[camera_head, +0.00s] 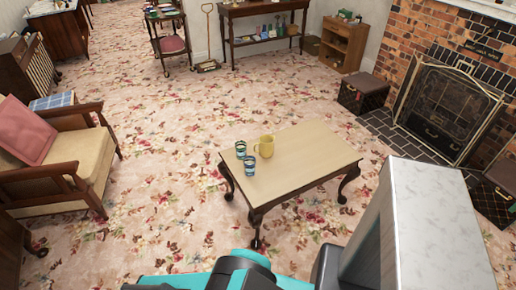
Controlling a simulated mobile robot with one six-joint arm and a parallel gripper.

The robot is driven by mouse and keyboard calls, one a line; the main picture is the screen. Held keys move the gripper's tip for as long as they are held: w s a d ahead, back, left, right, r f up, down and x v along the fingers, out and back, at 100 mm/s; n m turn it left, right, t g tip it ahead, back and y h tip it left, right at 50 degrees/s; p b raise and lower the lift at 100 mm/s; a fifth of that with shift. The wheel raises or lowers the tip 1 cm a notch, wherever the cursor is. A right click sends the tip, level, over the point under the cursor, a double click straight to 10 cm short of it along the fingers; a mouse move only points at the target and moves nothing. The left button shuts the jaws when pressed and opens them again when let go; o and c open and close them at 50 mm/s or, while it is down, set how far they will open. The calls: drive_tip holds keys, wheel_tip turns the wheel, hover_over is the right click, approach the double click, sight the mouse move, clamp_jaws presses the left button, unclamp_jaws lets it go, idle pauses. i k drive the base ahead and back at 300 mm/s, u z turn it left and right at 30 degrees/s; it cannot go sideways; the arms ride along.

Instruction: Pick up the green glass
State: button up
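A low wooden coffee table (311,157) stands in the middle of the room. Two small blue-green glasses stand near its left end. One glass (240,150) is farther back, and the other glass (249,166) is closer to me, slightly to the right. They look alike, and I cannot tell which one is the green glass. My gripper is not in view; only teal and black parts of my arm show at the bottom edge.
A wooden armchair (70,165) with a pink cushion stands at the left. A brick fireplace with a metal screen (448,108) is at the right, with a dark box (363,94) beside it. Floral carpet around the table is open. My pale column blocks the lower right.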

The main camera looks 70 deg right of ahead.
sight(240, 146)
drive_tip(key=u, duration=0.25)
drive_tip(key=k, duration=0.2)
drive_tip(key=z, duration=2.55)
drive_tip(key=k, duration=0.6)
drive_tip(key=u, duration=0.2)
drive_tip(key=i, duration=0.55)
drive_tip(key=z, duration=0.05)
